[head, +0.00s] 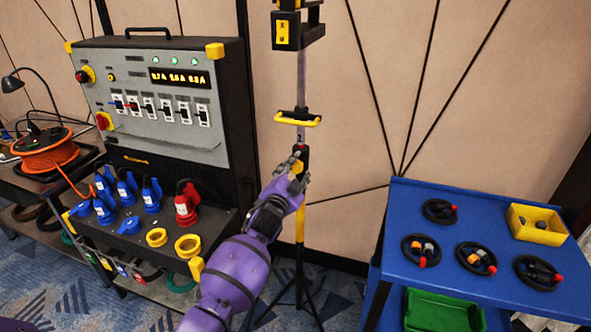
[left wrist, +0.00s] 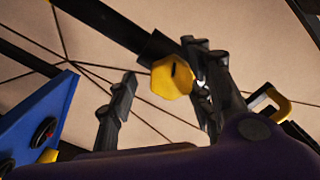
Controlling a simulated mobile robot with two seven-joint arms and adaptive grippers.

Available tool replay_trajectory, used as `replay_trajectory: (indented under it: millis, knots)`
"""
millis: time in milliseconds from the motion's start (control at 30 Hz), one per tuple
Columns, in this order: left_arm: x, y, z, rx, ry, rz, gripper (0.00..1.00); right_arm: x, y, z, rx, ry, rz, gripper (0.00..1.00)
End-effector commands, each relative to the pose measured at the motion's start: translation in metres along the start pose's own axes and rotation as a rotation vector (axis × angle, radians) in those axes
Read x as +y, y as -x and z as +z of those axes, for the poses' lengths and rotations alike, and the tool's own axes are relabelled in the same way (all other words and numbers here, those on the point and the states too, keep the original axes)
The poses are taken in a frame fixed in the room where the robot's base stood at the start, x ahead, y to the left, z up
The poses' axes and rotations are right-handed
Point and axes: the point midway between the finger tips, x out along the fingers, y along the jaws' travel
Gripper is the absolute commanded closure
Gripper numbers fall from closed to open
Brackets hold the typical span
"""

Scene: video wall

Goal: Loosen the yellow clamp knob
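The yellow clamp knob (left wrist: 172,79) shows in the left wrist view as a faceted yellow piece on a dark stand tube. My right gripper is not in view.
A grey power panel (head: 155,95) with blue and red plugs stands at the left. An orange cable reel (head: 48,150) is beyond it. A blue cart (head: 480,215) with coiled black cables and a yellow bin (head: 537,224) stands at the right. The stand's tripod legs spread on the carpet.

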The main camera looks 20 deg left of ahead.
Motion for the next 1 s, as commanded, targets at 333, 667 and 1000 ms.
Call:
replay_trajectory:
  millis: [333, 667, 1000]
  knots:
    - [-0.002, 0.000, 0.004, -0.006, -0.003, -0.001, 0.55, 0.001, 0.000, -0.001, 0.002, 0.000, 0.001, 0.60]
    - [-0.004, 0.014, 0.003, -0.004, -0.004, -0.004, 0.55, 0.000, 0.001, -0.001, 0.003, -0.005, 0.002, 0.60]
    - [-0.002, 0.085, 0.003, -0.004, -0.003, -0.003, 0.55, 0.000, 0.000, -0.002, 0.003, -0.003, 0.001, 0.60]
